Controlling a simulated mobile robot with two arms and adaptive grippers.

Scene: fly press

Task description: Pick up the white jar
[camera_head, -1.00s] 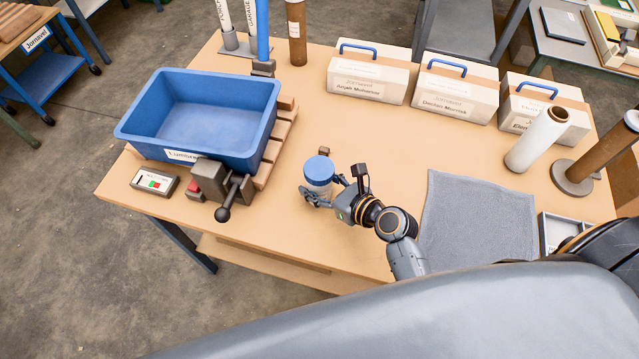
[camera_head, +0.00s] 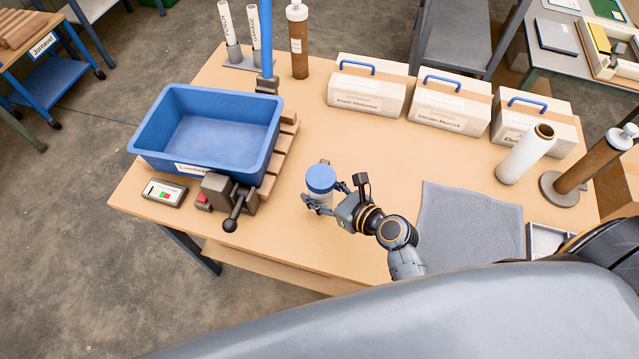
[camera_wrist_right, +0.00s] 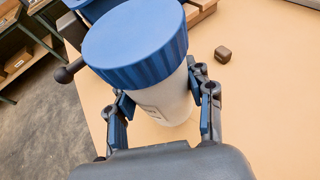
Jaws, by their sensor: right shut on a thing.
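The white jar (camera_head: 319,198) with a blue ribbed lid (camera_head: 321,178) stands upright near the middle of the table's front half. In the right wrist view the white jar (camera_wrist_right: 166,103) fills the space between the fingers, its blue lid (camera_wrist_right: 135,45) tilted toward the camera. My right gripper (camera_head: 322,203) is shut on the jar body below the lid; its blue finger pads show on both sides in the wrist view (camera_wrist_right: 165,112). Whether the jar's base touches the table I cannot tell. My left gripper is not in view.
A blue bin (camera_head: 205,128) and a black-knobbed lever device (camera_head: 228,196) stand to the left. A small brown block (camera_wrist_right: 222,54) lies behind the jar. White cases (camera_head: 368,88) line the back. A grey mat (camera_head: 470,226) and a white roll (camera_head: 525,155) are to the right.

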